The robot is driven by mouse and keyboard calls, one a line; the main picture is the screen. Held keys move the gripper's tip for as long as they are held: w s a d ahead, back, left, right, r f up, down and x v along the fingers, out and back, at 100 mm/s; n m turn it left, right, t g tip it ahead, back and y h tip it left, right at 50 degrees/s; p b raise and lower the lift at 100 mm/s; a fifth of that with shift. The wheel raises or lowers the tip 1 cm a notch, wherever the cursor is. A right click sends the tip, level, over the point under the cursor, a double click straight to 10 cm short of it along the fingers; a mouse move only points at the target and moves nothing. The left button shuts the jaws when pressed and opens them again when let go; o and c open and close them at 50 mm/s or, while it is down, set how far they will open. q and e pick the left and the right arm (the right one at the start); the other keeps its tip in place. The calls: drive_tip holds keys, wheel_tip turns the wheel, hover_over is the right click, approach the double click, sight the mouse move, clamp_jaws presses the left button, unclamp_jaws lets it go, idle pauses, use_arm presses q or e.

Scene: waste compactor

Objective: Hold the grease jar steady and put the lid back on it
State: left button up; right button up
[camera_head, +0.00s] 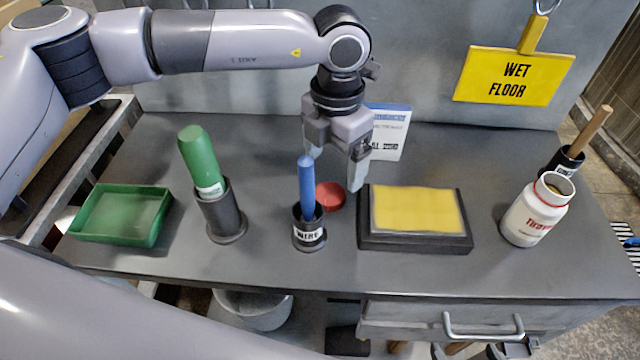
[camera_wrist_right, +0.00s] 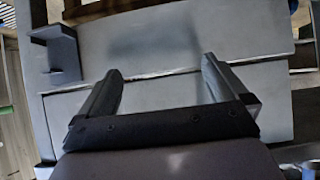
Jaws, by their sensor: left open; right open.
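The grease jar (camera_head: 536,212) is white with red lettering and stands open at the right end of the bench. A red round lid (camera_head: 330,196) lies flat on the bench near the middle. My left gripper (camera_head: 333,172) points down, open and empty, just above and around the lid's area; I cannot tell its exact height. My right gripper (camera_wrist_right: 160,85) is open and empty in the right wrist view, facing a grey panel.
A blue-handled tool in a black holder (camera_head: 309,236) stands in front of the lid. A yellow pad in a black tray (camera_head: 414,240) lies between lid and jar. A green bottle in a grey holder (camera_head: 222,214) and a green tray (camera_head: 122,238) are left. A wooden-handled tool (camera_head: 590,132) stands behind the jar.

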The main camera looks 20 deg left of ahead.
sight(330, 193)
idle(0.3)
use_arm(q)
drive_tip(key=shift+f, duration=1)
drive_tip(key=shift+a+f+p, duration=0.15)
drive_tip(key=shift+f+p, duration=0.35)
drive_tip(key=shift+f, duration=0.8)
drive_tip(key=shift+a+f+p, duration=0.1)
drive_tip(key=shift+f+p, duration=0.35)
drive_tip(key=shift+f, duration=0.85)
drive_tip(key=c, duration=1.1)
